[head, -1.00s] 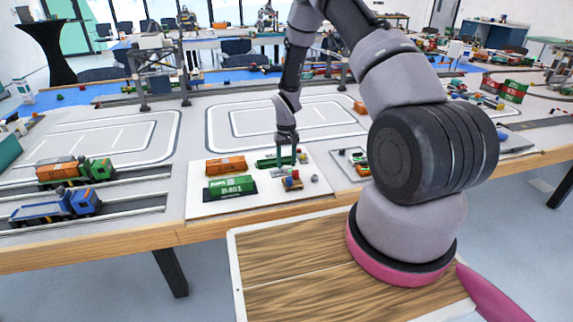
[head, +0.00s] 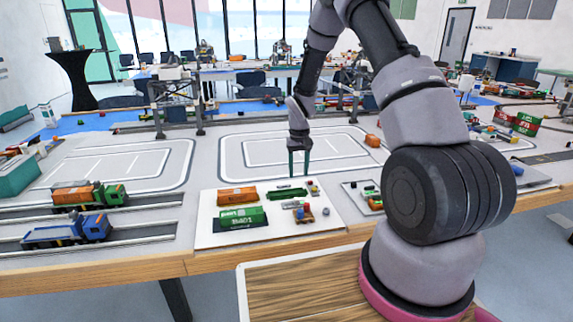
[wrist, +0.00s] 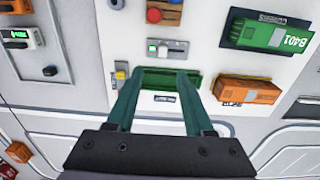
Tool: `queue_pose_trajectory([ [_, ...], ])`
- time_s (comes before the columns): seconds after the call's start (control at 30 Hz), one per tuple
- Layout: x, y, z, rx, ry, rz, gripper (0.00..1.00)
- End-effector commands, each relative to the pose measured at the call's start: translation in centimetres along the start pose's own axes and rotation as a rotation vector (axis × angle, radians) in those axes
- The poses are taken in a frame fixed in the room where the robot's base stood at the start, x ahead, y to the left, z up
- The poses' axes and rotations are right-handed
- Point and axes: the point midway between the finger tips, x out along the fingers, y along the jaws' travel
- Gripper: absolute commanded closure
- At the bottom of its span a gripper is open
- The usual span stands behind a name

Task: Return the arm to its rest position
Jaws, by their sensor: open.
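My gripper (head: 299,163) hangs from my arm above the back part of the white board (head: 207,237), fingers pointing down. Its two green fingers are apart with nothing held between them. In the wrist view the fingers (wrist: 158,88) show on either side of a long dark green piece that lies on the board. In the head view this green piece (head: 287,194) lies just below and in front of the fingertips. The arm stands bent over the table at the right.
An orange container (head: 237,196) and a green container marked B401 (head: 242,216) sit on the board. An orange truck (head: 90,194) and a blue truck (head: 66,231) stand in lanes at left. A smaller tray (head: 352,187) is at right. Gantry cranes (head: 175,97) stand behind.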

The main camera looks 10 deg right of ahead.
Motion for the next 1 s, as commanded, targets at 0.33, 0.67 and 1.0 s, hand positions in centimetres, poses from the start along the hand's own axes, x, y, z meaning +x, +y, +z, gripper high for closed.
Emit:
queue_pose_trajectory([
  [0.33, -14.6, 1.0, 2.1, 0.087, 0.134, -0.020, 0.47],
  [0.67, -28.5, 1.8, 9.6, 0.194, 0.288, -0.078, 0.47],
  [1.0, -37.3, 2.0, 20.4, 0.287, 0.445, -0.176, 0.47],
])
